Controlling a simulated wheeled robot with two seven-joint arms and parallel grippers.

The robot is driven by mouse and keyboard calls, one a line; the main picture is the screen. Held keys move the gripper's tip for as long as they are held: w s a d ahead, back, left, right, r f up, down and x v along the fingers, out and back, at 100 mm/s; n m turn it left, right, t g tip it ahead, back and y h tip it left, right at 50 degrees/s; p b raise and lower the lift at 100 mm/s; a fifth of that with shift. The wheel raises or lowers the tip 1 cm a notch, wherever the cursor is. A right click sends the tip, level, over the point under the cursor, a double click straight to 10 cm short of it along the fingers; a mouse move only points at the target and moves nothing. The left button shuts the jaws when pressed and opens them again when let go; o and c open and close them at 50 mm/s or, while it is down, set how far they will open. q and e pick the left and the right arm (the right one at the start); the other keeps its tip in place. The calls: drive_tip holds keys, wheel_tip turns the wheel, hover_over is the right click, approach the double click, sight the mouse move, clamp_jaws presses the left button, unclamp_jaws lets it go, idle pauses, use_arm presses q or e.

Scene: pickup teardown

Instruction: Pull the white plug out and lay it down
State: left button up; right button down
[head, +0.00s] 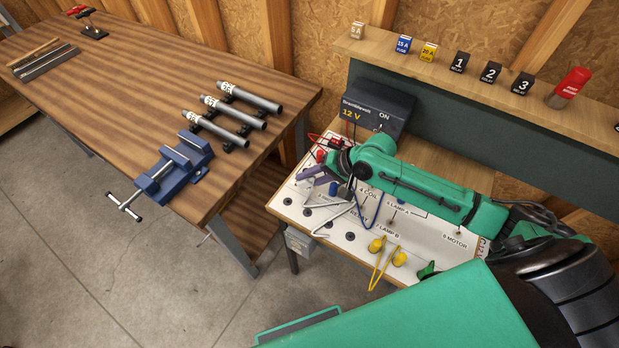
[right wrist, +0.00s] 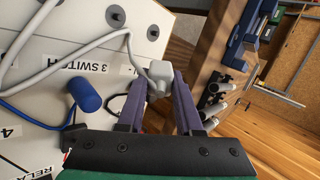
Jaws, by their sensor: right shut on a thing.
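My right gripper (head: 318,174) reaches over the white labelled board (head: 300,218) near its left edge. In the right wrist view, the purple fingers (right wrist: 160,92) are shut on the white plug (right wrist: 160,76), a small grey-white block with a white cable (right wrist: 88,46) curving away over the board. The plug shows near the board's edge, clear of the visible sockets. In the head view the gripper hides the plug, while white cable (head: 338,216) lies on the board below it. My left gripper is not in view.
A blue plug (right wrist: 86,95) stands close beside the fingers. Yellow plugs (head: 377,245) with a yellow cable sit at the front. Dark sockets (head: 308,212) line the board's left front. A 12 V box (head: 378,104) stands behind. The wooden bench (head: 120,100) holds a blue vise (head: 178,165) and tubes.

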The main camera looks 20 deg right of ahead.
drive_tip(key=shift+f, duration=0.4)
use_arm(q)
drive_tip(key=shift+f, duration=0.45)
use_arm(e)
drive_tip(key=c, duration=0.8)
unclamp_jaws()
drive_tip(key=o, duration=0.3)
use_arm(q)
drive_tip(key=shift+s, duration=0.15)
